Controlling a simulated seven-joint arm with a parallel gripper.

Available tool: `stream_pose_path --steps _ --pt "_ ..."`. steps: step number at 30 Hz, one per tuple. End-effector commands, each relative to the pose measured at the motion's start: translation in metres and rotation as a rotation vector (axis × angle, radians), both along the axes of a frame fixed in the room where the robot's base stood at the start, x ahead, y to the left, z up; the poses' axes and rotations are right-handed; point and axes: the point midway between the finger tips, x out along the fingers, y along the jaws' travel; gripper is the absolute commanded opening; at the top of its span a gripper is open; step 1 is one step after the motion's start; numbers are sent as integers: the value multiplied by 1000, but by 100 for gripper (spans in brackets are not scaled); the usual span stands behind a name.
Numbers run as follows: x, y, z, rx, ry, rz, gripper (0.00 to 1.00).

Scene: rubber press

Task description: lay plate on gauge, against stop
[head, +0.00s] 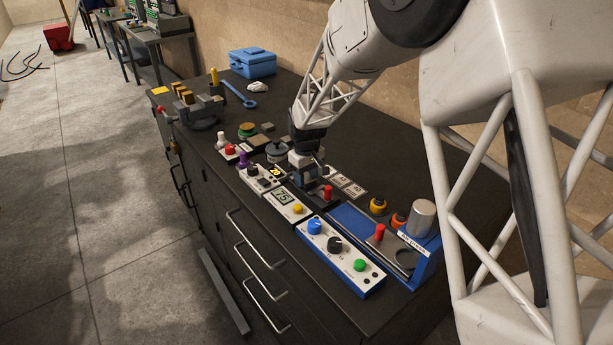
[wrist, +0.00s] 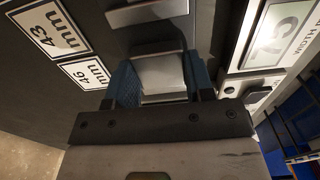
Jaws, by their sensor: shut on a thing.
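The gauge's white housing (wrist: 280,40), marked for width in mm, stands just right of the fingers. A grey block (wrist: 148,13) lies ahead of the plate with a dark strip between; I cannot tell whether it is the stop. The plate's underside and contact with the gauge are hidden. In the head view the gripper hides the plate.
Cards marked 43 mm (wrist: 48,30) and 46 mm (wrist: 87,72) lie left of the fingers. A red-knobbed device (head: 327,193), a blue-edged control box (head: 340,258) and a blue fixture with a grey cylinder (head: 421,217) crowd the right. The bench's back middle is clear.

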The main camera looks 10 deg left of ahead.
Motion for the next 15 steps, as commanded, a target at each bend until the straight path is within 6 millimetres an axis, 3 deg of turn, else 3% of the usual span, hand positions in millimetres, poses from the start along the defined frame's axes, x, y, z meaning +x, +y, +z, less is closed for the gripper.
stream_pose_path --steps 5,6,11,15 --pt "0 0 -3 0 0 0 16" --pt "0 0 -3 0 0 0 52" --pt "0 0 -3 0 0 0 74" --pt "0 0 -3 0 0 0 74"
